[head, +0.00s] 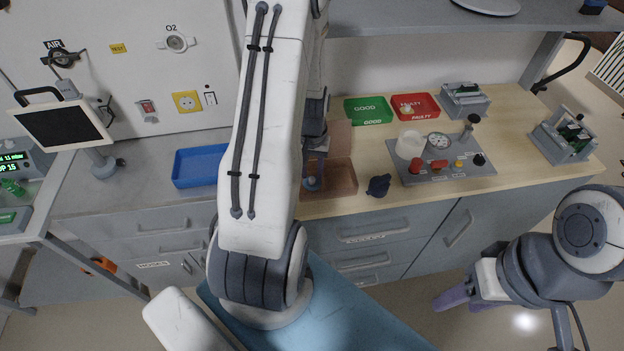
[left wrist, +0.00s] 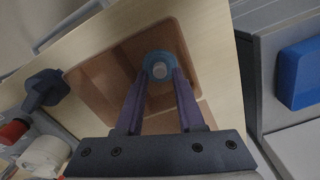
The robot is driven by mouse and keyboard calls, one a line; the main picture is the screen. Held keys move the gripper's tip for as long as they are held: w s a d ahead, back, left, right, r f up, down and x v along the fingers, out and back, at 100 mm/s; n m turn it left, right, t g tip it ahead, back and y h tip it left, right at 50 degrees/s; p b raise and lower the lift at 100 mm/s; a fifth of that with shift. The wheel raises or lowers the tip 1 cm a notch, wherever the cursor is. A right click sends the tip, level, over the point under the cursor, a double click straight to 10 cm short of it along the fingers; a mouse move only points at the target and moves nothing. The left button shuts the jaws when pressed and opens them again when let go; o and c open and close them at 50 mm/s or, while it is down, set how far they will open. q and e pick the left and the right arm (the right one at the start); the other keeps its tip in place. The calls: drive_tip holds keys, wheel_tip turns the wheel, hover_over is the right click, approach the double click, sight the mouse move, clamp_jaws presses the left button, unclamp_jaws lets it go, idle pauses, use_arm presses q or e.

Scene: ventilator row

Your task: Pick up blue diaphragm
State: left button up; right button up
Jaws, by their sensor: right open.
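The blue diaphragm (left wrist: 158,68), a small round blue piece with a pale centre, shows between the fingertips of my left gripper (left wrist: 161,76) in the left wrist view. The fingertips are at its two sides; whether they press on it I cannot tell. Behind it is a brown open tray (left wrist: 103,72). In the head view my left gripper (head: 313,172) points down into the brown tray (head: 341,180), and a bit of the diaphragm (head: 312,184) shows at its tips. My right gripper (head: 462,295) is open and empty, low at the right, away from the counter.
A blue tray (head: 200,168) is left of the arm. A dark knob-shaped part (head: 378,186) lies right of the brown tray. Beyond are a grey plate with fittings (head: 440,172), a green GOOD tray (head: 368,110) and a red FAULTY tray (head: 415,105). Grey fixtures (head: 464,100) stand further right.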

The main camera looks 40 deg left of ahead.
use_arm(q)
drive_tip(key=shift+f, duration=0.85)
clamp_jaws()
drive_tip(key=shift+r, duration=0.1)
